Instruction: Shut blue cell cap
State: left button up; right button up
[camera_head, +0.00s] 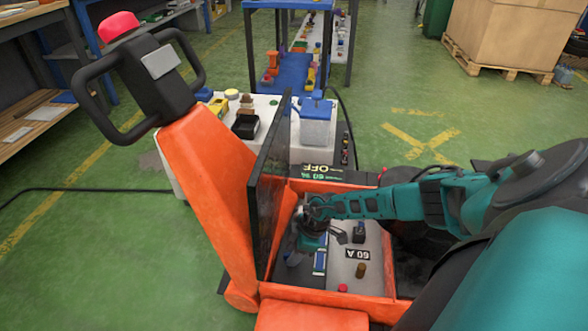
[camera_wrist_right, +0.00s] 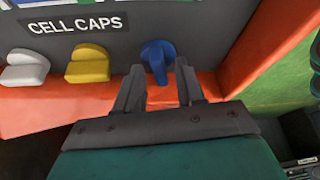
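The blue cell cap (camera_wrist_right: 157,58) is on the grey panel under the CELL CAPS label (camera_wrist_right: 77,24) in the right wrist view. Its lower part points down between my right gripper's fingertips. My right gripper (camera_wrist_right: 160,70) is open, one finger at each side of the cap, with nothing clearly gripped. In the head view my right gripper (camera_head: 312,215) is inside the open orange compartment, and I cannot make out the blue cap there. My left gripper is not in view.
A yellow cap (camera_wrist_right: 88,62) and a white cap (camera_wrist_right: 24,68) sit left of the blue one. An orange wall (camera_wrist_right: 240,60) borders the panel on the right. A dark upright lid (camera_head: 270,185) stands at the compartment's left. A 60 A label (camera_head: 357,254) is near the gripper.

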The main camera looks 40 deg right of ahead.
grip_shut()
